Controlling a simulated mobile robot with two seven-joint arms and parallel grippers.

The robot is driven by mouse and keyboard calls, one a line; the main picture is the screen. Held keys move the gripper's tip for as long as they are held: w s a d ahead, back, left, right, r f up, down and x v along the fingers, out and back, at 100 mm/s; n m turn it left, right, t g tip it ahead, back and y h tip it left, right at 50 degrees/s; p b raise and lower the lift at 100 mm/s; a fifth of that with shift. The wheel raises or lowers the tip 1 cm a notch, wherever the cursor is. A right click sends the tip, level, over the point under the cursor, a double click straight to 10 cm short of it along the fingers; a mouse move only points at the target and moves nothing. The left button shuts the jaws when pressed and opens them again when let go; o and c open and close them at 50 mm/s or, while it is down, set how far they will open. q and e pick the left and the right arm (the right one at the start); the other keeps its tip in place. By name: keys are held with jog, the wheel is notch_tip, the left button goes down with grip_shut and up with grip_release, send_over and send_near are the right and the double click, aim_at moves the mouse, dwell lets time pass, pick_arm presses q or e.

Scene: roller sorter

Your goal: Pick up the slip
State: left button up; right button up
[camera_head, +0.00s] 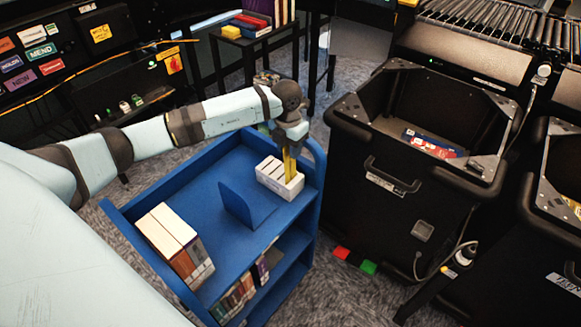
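A small white slotted holder (270,183) stands at the far right corner of the blue cart's top shelf. Narrow upright yellow strips (289,166) rise from its right end to just under my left gripper (290,147). I cannot tell whether these strips are a slip or the gripper's fingers. My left gripper points down over the holder. Its fingertips are too small and hidden to show whether they are open or shut. My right gripper is not in view.
The blue cart (190,212) carries books (175,245) and an upright blue divider (235,205). A black bin (345,150) with a package (433,144) inside stands to the right. A small table (262,40) stands behind.

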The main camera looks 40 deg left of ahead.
pick_arm(q)
grip_shut()
dwell(0.3)
